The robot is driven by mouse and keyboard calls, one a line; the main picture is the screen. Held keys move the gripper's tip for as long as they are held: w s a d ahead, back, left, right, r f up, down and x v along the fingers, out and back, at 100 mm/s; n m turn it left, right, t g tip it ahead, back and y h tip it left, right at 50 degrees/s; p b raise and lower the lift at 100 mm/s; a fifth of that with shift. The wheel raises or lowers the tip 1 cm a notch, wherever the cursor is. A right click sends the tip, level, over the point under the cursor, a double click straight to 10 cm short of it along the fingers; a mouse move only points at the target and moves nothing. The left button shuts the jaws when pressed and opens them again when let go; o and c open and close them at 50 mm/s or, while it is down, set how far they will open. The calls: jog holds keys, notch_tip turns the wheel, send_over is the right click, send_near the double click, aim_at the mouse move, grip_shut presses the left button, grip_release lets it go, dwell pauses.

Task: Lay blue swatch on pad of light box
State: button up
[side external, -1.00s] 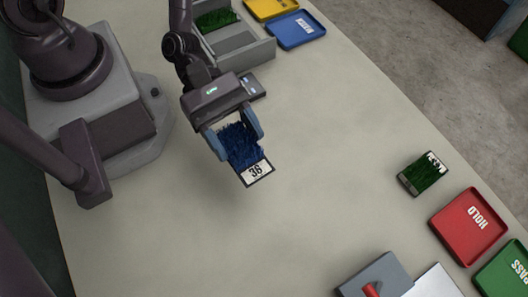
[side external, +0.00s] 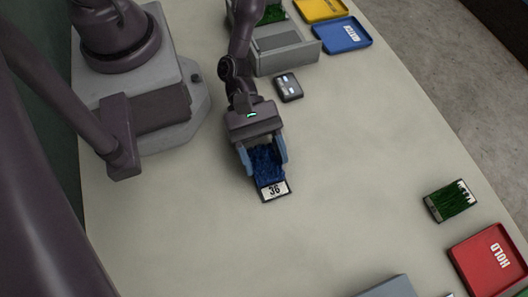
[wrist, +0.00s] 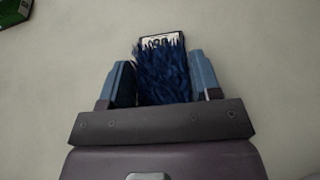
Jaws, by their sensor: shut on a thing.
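The blue swatch (side external: 266,162) is a tufted dark blue piece with a white label reading 36 at its far end. My gripper (side external: 263,158) is shut on it, one blue-grey finger along each side. The wrist view shows the blue tufts (wrist: 162,72) between the fingers (wrist: 163,84), with the label end sticking out beyond them. Its height over the table is hard to judge. A grey box (side external: 388,288) is cut off at the bottom edge of the side view; I cannot tell whether it is the light box, and no pad shows there.
A grey compartment box (side external: 290,55) stands behind my gripper, with a small dark device (side external: 288,87) near it. Yellow (side external: 322,9) and blue (side external: 343,36) trays are at the back. A green swatch (side external: 450,201) and red HOLD tray (side external: 492,262) lie right. The table's middle is clear.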

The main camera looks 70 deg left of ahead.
jog(key=shift+f, duration=0.1)
jog(key=o, duration=0.9)
jog(key=v, duration=1.1)
jog(key=shift+a, duration=0.2)
jog(key=o, duration=0.3)
jog(key=shift+a+r, duration=0.3)
